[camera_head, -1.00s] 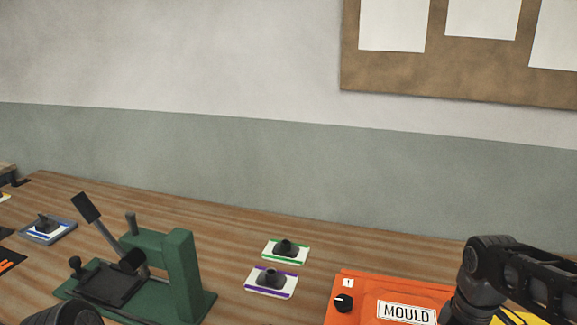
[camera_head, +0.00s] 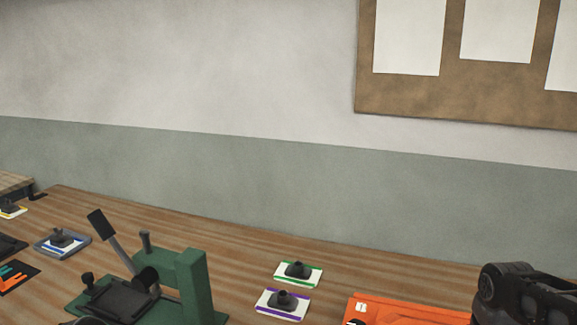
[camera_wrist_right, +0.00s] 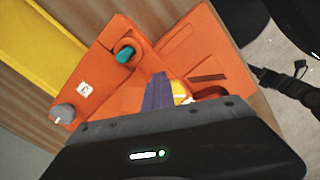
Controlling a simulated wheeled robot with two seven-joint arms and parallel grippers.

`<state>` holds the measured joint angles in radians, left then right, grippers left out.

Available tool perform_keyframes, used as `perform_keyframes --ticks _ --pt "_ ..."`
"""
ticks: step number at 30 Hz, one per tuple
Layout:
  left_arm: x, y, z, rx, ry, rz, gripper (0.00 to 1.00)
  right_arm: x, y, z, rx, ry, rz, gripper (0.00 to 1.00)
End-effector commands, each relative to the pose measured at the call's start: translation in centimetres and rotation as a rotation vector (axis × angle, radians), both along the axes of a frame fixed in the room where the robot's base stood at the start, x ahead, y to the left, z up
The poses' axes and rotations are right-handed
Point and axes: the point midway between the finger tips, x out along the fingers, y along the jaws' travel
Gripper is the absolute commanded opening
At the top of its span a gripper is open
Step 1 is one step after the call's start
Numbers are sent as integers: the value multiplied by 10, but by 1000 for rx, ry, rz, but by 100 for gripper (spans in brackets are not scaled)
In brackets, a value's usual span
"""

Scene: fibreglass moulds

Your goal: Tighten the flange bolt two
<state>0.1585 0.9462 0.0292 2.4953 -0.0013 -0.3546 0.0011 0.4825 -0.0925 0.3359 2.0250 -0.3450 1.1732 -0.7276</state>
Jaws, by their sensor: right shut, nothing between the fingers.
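The orange mould (camera_head: 405,313) shows only its top corner at the lower right of the head view, with a number plate reading 1. In the right wrist view, the orange mould (camera_wrist_right: 120,30) shows a teal bolt-like piece (camera_wrist_right: 125,55) in a round recess, a grey knob (camera_wrist_right: 62,113) and a white number plate (camera_wrist_right: 84,89). My right gripper (camera_wrist_right: 158,80) is shut and empty over the mould, to the right of and below the teal piece in that view, apart from it in the picture. Which bolt is number two I cannot tell. My left gripper is not in view.
A green press (camera_head: 192,285) with a lever stands at the left of the wooden bench. Green-edged (camera_head: 298,273) and purple-edged (camera_head: 283,303) cards carry dark parts beside it. A blue-marked tray (camera_head: 62,243) lies farther left. A yellow panel (camera_wrist_right: 40,45) borders the mould.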

Motion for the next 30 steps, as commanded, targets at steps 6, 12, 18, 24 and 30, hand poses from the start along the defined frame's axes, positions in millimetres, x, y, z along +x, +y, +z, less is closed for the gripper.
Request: perform_keyframes --ticks 6,12,18,24,30 --pt "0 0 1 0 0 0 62 -3 5 0 4 -2 3 0" --pt "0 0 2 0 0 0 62 -7 9 0 5 -2 4 0" --pt "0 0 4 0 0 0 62 -11 14 0 5 -2 5 0" --pt "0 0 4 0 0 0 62 -13 10 0 4 -3 2 0" --pt "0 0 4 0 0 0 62 -18 7 0 3 -2 2 0"
